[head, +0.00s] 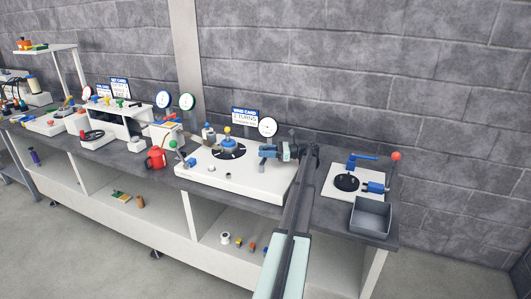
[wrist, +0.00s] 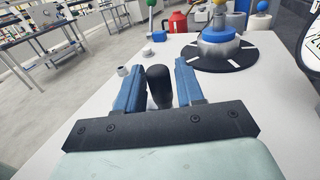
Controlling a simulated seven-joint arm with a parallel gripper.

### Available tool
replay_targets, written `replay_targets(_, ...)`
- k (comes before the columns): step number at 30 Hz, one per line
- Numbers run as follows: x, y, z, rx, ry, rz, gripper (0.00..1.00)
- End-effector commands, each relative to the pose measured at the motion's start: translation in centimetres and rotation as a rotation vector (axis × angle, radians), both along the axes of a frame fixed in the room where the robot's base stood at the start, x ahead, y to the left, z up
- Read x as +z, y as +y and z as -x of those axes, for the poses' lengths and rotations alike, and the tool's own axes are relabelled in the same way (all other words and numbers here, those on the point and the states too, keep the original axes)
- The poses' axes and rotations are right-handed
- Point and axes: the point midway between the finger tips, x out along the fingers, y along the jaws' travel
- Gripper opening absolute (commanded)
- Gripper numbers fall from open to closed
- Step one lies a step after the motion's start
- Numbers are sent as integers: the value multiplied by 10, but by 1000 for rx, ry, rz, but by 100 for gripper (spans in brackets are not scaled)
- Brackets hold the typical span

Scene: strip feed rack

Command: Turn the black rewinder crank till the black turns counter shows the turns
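My gripper (head: 270,152) reaches low over the white machine board (head: 228,180). The crank's arm is hidden behind my gripper's palm. The turns counter, a white dial with a dark rim (head: 267,127), stands behind the board; its edge shows at the right of the wrist view (wrist: 312,45). Its pointer is too small to read. A blue-and-white card (head: 244,117) beside it mentions turns; its number is hard to make out.
A black disc with white marks (wrist: 232,58) carries a grey and blue hub beyond my fingers. A red can (head: 156,158) stands left of the board. Small white pieces lie left of my fingers.

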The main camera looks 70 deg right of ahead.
Motion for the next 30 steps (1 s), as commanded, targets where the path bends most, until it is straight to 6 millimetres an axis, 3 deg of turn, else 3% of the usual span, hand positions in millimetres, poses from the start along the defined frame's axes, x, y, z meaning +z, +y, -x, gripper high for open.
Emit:
replay_targets(14, 0, -4, 9, -1, 0, 0, 46)
replay_targets(30, 0, -41, 98, -2, 0, 0, 46)
